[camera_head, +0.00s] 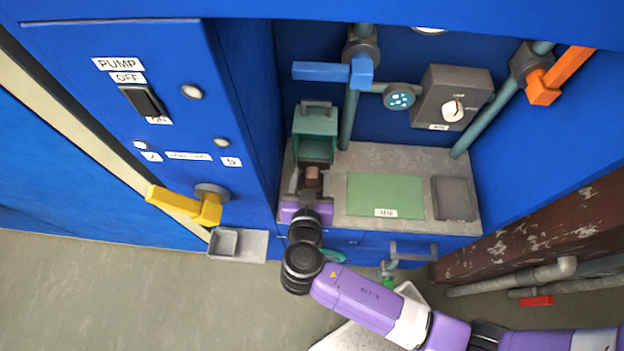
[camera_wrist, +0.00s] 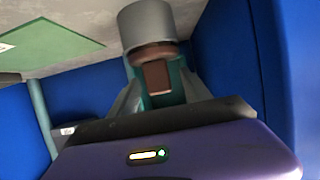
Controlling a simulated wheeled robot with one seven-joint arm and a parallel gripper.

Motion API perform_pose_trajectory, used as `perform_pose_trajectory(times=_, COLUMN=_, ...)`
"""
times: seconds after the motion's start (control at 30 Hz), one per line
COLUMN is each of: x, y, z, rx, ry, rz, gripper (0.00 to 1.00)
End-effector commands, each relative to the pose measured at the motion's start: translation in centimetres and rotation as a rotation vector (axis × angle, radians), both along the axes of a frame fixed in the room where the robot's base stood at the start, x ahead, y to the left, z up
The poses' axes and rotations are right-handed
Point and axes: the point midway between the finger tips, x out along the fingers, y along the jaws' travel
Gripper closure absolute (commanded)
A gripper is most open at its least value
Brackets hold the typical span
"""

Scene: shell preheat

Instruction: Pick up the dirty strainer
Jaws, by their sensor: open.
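The dirty strainer appears to be the part with a brown block-shaped handle (camera_head: 312,173), in front of the open teal housing (camera_head: 316,122) at the left of the grey counter. In the wrist view, a grey cylinder (camera_wrist: 150,25) has a brown collar and the brown handle (camera_wrist: 157,77) on its near end. My gripper (camera_head: 311,184) is open at the handle, with one finger on each side of it. I cannot tell whether the fingers touch it. How far the strainer sits inside the housing is hidden.
A green mat (camera_head: 385,195) with a small label and a dark grey tray (camera_head: 454,199) lie on the counter to the right. A yellow handle (camera_head: 180,204) sticks out at the left. Pipes, a blue valve handle (camera_head: 335,72) and a dial box (camera_head: 450,97) stand behind.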

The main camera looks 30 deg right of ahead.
Motion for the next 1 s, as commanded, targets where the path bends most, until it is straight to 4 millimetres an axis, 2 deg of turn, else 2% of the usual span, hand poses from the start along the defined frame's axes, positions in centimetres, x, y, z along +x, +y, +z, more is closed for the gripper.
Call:
perform_pose_trajectory(times=0.27, x=2.8, y=-2.1, z=-1.0, rx=0.000, ry=0.000, rz=0.001, gripper=0.44)
perform_pose_trajectory(times=0.57, x=3.2, y=-2.5, z=-1.4, rx=0.000, ry=0.001, rz=0.001, gripper=0.44)
perform_pose_trajectory(times=0.87, x=3.1, y=-2.5, z=-1.4, rx=0.000, ry=0.001, rz=0.001, gripper=1.00)
perform_pose_trajectory(times=1.0, x=3.1, y=-2.5, z=-1.3, rx=0.000, ry=0.000, rz=0.001, gripper=1.00)
